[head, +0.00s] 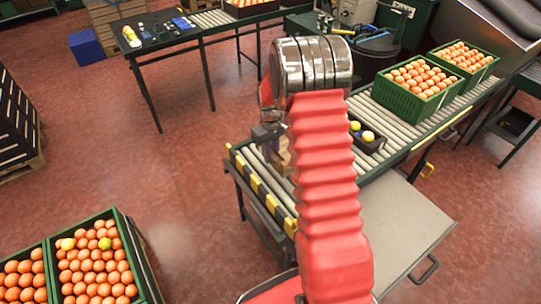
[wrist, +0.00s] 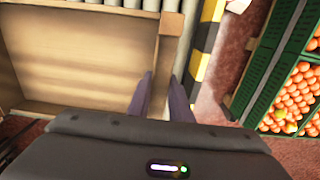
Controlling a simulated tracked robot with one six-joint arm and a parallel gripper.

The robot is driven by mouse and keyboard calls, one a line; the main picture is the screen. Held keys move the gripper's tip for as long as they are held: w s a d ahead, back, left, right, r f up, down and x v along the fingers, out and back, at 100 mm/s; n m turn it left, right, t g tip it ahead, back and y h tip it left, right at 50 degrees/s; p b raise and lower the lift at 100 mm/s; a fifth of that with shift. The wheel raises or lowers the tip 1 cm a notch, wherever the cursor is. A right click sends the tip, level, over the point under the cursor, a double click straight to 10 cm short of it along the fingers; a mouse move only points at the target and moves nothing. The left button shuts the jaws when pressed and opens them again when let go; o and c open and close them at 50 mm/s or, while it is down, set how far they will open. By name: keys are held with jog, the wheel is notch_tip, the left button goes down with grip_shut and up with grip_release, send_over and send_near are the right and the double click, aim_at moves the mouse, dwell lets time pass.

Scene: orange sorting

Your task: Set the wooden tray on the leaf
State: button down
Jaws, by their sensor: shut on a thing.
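The wooden tray (wrist: 75,55) fills the left of the wrist view, with its inside facing the camera. My gripper (wrist: 160,98) is shut on the tray's wooden edge (wrist: 167,50), one finger on each side. In the head view my gripper (head: 268,133) is over the near end of the roller conveyor, and a small part of the tray (head: 281,158) shows beside my red arm. The arm hides the rest, so I cannot tell whether the tray touches the rollers. The leaf, a flat grey panel (head: 408,222), lies right of my arm and its visible part is bare.
The roller conveyor (head: 402,138) carries green crates of oranges (head: 408,105) farther back and a dark tray with yellow fruit (head: 366,141) near my arm. Yellow-black striped edging (head: 262,189) runs along its near end. More orange crates (head: 90,215) stand at lower left.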

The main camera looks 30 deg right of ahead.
jog(key=s+a+r+m, duration=0.1)
jog(key=s+a+r, duration=0.1)
jog(key=a+r, duration=1.1)
jog(key=a, duration=0.3)
jog(key=shift+s+a+r+m, duration=0.25)
jog(key=shift+a+m, duration=0.05)
jog(key=shift+s, duration=0.1)
